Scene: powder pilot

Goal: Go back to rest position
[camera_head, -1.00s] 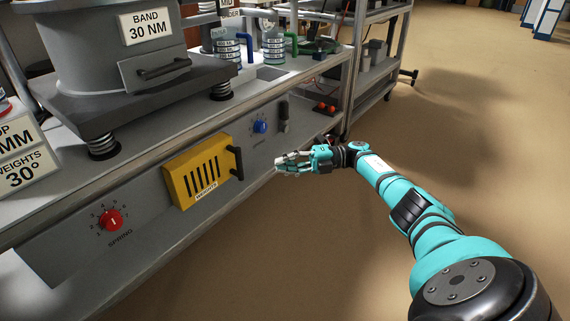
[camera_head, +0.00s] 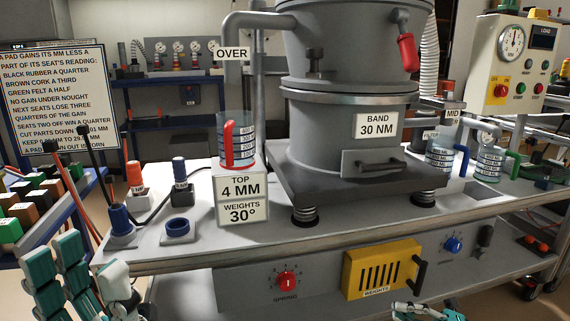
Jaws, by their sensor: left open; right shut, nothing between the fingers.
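My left gripper (camera_head: 78,268) shows at the lower left, in front of the bench's left end. Its teal fingers point up and stand apart, open, with nothing between them. My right gripper (camera_head: 425,313) shows at the bottom edge, below the yellow weights box (camera_head: 365,275). It is largely cut off by the frame; what shows of it holds nothing, and its fingers are shut. Neither gripper appears to touch anything.
A bench (camera_head: 330,247) carries a large grey machine (camera_head: 345,130), a red-handled jug (camera_head: 239,140) and several pads and plugs. A rack of coloured blocks (camera_head: 20,205) stands left, near my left gripper. A sign (camera_head: 50,95) hangs behind.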

